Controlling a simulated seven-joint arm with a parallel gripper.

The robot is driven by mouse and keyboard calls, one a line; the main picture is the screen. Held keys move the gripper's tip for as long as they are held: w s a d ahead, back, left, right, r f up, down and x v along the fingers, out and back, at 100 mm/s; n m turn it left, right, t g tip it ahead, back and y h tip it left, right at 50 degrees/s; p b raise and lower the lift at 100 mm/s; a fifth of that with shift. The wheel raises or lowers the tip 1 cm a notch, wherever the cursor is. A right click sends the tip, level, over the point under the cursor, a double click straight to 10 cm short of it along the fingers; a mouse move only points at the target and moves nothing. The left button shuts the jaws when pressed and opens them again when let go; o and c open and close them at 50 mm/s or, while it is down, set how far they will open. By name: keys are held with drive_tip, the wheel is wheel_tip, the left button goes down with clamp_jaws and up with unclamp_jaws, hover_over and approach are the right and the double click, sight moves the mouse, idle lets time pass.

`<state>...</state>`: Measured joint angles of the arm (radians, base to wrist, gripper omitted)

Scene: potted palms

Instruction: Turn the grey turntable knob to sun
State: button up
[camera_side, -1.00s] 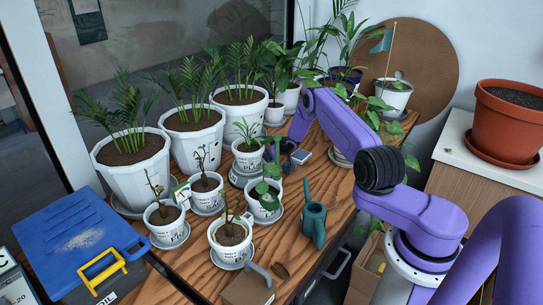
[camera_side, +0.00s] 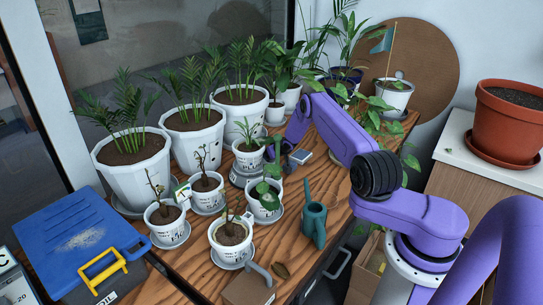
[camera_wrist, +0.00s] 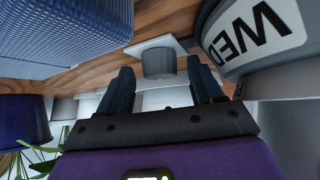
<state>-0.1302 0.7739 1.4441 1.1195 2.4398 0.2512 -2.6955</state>
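A grey round knob (camera_wrist: 158,64) on a pale square plate (camera_wrist: 150,44) shows in the wrist view. My gripper (camera_wrist: 160,72) is open, with one dark finger on each side of the knob and a visible gap on both sides. Whether the tips reach fully around the knob I cannot tell. A curved white surface marked "WED" (camera_wrist: 255,35) is close by on the right. In the side view, my gripper (camera_side: 272,150) is beside a small white pot (camera_side: 248,160) on a grey tiered base (camera_side: 240,179). I cannot make out the knob or any sun mark there.
A blue ribbed object (camera_wrist: 60,30) is close at the upper left of the wrist view. Several small potted plants, large white palm pots (camera_side: 131,165) and a green watering can (camera_side: 314,217) crowd the wooden table (camera_side: 195,262). Bare wood shows around the watering can.

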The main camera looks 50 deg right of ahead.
drive_tip(key=shift+d+n+t+y, duration=0.1)
drive_tip(key=shift+n+t+y, duration=0.2)
drive_tip(key=shift+n+y, duration=0.6)
drive_tip(key=shift+d+n+y, duration=0.15)
drive_tip(key=shift+n+y, duration=1.25)
drive_tip(key=shift+n, duration=0.6)
drive_tip(key=v, duration=1.7)
wheel_tip(320, 180, up, 15)
drive_tip(key=shift+s+d+n, duration=0.2)
drive_tip(key=shift+n, duration=0.1)
drive_tip(key=shift+r, duration=0.1)
